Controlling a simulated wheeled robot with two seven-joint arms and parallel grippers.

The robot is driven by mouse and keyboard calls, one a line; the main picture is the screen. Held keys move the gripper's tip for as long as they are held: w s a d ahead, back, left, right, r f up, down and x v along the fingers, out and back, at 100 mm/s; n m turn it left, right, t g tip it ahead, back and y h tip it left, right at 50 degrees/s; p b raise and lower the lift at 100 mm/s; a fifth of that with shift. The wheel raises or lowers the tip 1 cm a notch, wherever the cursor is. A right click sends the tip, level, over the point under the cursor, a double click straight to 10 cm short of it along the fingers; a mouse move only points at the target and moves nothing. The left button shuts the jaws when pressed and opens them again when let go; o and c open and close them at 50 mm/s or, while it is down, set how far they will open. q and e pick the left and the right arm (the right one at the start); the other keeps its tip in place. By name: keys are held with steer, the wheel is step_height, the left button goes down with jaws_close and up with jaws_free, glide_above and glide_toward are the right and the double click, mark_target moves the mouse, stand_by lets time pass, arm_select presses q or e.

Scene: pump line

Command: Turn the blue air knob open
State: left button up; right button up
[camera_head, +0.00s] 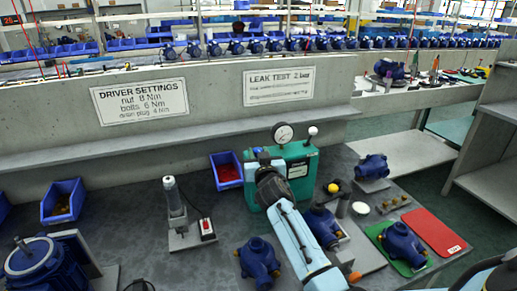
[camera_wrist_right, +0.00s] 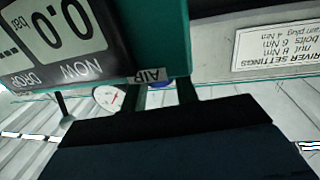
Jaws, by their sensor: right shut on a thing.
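The green leak test box (camera_head: 300,172) stands in the middle of the bench, with a round gauge (camera_head: 283,134) on top. My right gripper (camera_head: 263,158) is at the box's left front and covers part of it. In the right wrist view the box (camera_wrist_right: 177,40) is upside down, with an AIR label and a display reading 0.0 bar. A small part of the blue air knob (camera_wrist_right: 160,86) shows beside the label, between the two fingers of my right gripper (camera_wrist_right: 161,95), which is shut on it. The knob's turn angle is hidden. My left gripper is not in view.
Blue pumps (camera_head: 258,260) stand near my right arm. A driver on a stand (camera_head: 175,205) and a red-filled bin (camera_head: 226,170) are left of the box. A green mat (camera_head: 374,231) and a red mat (camera_head: 433,232) lie at the right.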

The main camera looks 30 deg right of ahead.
steer(key=n+y+p, duration=0.1)
steer(key=p, duration=0.1)
steer(key=n+t+y+p, duration=0.1)
steer(key=y, duration=0.1)
steer(key=n+y+p, duration=0.1)
steer(key=y+p, duration=0.1)
steer(key=shift+d+r+p, duration=0.25)
steer(key=shift+r+p, duration=0.05)
steer(key=shift+p, duration=0.05)
steer(key=shift+n+y+p, duration=0.3)
steer(key=shift+n+y, duration=0.3)
steer(key=shift+f+n+y, duration=0.15)
steer(key=shift+n+y, duration=0.35)
steer(key=shift+y, duration=0.4)
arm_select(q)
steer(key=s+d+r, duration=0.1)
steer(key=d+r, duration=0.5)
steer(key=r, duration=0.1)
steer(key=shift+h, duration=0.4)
arm_select(e)
steer(key=shift+n+y, duration=0.5)
steer(key=shift+y, duration=0.2)
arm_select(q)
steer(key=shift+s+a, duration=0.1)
arm_select(e)
steer(key=shift+d+f+y, duration=0.1)
steer(key=shift+y, duration=0.2)
steer(key=o, duration=0.9)
steer(key=shift+o, duration=0.4)
steer(key=shift+s, duration=0.1)
